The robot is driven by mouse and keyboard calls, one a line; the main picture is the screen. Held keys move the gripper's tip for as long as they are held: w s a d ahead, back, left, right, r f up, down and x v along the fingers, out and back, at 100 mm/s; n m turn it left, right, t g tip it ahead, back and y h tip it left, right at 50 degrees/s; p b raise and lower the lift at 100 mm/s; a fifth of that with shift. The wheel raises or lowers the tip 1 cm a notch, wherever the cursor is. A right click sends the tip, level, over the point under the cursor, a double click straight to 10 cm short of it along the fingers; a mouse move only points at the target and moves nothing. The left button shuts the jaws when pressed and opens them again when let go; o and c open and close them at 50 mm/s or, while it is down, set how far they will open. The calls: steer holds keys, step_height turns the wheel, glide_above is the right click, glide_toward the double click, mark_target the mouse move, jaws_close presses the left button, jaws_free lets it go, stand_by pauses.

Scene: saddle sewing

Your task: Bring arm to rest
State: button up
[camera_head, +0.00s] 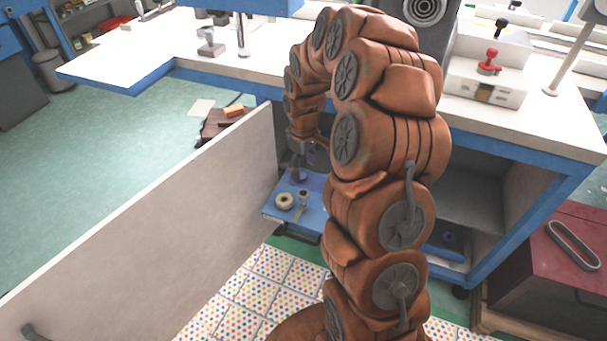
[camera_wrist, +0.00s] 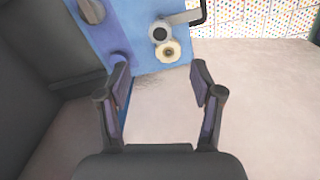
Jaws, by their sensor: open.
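My arm is bent over in an arch in the head view, its end hanging down inside the open cabinet under the workbench. My gripper (camera_head: 303,158) is above a pulled-out blue tray (camera_head: 274,212), partly hidden by my own arm. In the wrist view my gripper (camera_wrist: 160,70) is open, with nothing between its fingers. A cream spool (camera_head: 284,200) and a small grey item (camera_head: 302,198) sit on the tray. In the wrist view, the cream spool (camera_wrist: 168,50) lies just beyond the fingertips, and a purple-blue round object (camera_wrist: 121,57) is close to the left finger.
A large pale door panel (camera_head: 150,220) stands open to the left of my arm. The white workbench top (camera_head: 560,125) is above and behind the tray. A red box (camera_head: 580,235) is at the right. Green floor (camera_head: 130,135) is open at the left.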

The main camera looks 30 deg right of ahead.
steer(key=shift+r, duration=0.3)
stand_by(0.4)
steer(key=s+a+r+m+g, duration=0.1)
steer(key=s+a+r, duration=0.8)
steer(key=s+a, duration=0.3)
steer(key=s+a+r+m+g, duration=0.1)
steer(key=s+a+m, duration=0.1)
steer(key=s, duration=0.8)
steer(key=s+a+r+m+g, duration=0.1)
steer(key=s+a+r, duration=0.1)
steer(key=s, duration=0.8)
step_height(320, 180, up, 19)
steer(key=t+p, duration=0.1)
steer(key=p, duration=1.7)
steer(key=shift+s+a, duration=0.15)
